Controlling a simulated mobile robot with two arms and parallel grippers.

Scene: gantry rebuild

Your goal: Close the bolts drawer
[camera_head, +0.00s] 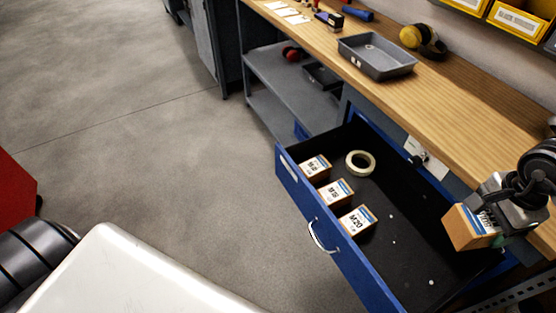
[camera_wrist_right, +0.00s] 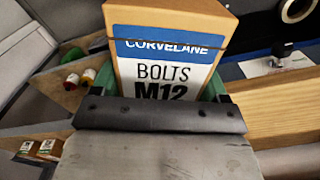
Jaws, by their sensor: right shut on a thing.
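The blue bolts drawer (camera_head: 345,255) stands pulled out below the workbench, with its metal handle (camera_head: 321,238) on the front. Inside it are three small boxes, one labelled M20 (camera_head: 357,220), and a roll of pale tape (camera_head: 360,163). My right gripper (camera_head: 497,221) is shut on a box of bolts (camera_head: 465,228), above the drawer's right end. In the right wrist view the box (camera_wrist_right: 170,50) reads "BOLTS M12" and sits between the green-edged fingers. My left gripper is not in view.
The wooden workbench (camera_head: 450,105) runs along the right, with a grey tray (camera_head: 376,58) and yellow ear defenders (camera_head: 421,38) on it. Yellow bins (camera_head: 515,18) hang at top right. A red thing (camera_head: 15,195) is at the left edge. The floor before the drawer is clear.

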